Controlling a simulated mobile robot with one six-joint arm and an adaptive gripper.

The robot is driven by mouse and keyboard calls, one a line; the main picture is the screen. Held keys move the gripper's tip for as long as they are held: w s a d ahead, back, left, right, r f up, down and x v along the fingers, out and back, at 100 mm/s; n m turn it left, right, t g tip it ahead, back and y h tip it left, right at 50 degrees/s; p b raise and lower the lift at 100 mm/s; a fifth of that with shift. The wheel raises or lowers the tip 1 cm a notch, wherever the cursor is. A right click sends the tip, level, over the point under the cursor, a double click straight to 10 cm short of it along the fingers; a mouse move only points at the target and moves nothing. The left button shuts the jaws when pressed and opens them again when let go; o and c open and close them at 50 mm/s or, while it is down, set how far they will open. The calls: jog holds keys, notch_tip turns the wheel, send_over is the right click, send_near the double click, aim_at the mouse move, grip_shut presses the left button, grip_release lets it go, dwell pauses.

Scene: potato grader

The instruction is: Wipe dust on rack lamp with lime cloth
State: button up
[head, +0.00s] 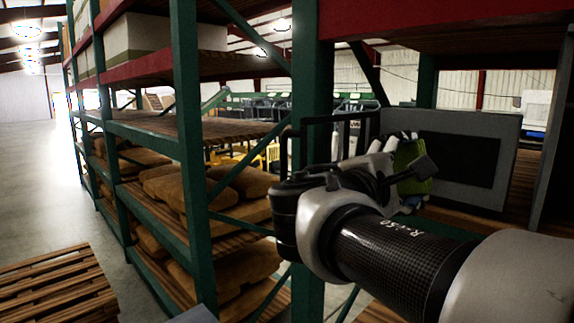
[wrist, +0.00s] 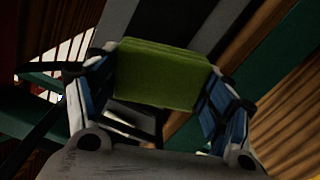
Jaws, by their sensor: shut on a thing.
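My gripper (head: 398,165) is shut on the lime cloth (head: 412,158), a folded green pad. In the wrist view the cloth (wrist: 160,75) sits between the two blue-lined fingers. A grey box with a dark rectangular face (head: 508,148), likely the rack lamp, stands on the rack just behind and right of the cloth in the head view. Its dark face and grey edge (wrist: 220,25) show beyond the cloth in the wrist view. I cannot tell whether the cloth touches it. No dust can be made out.
A green rack post (head: 311,100) stands close left of my gripper, and a red beam (head: 430,18) runs above it. Racks with brown sacks (head: 165,190) fill the left. A wooden pallet (head: 55,285) lies on the floor, with a clear aisle (head: 35,170) beyond.

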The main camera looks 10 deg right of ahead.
jog(key=shift+a, duration=0.1)
jog(key=v, duration=0.3)
jog(key=shift+b, duration=0.3)
dwell(0.6)
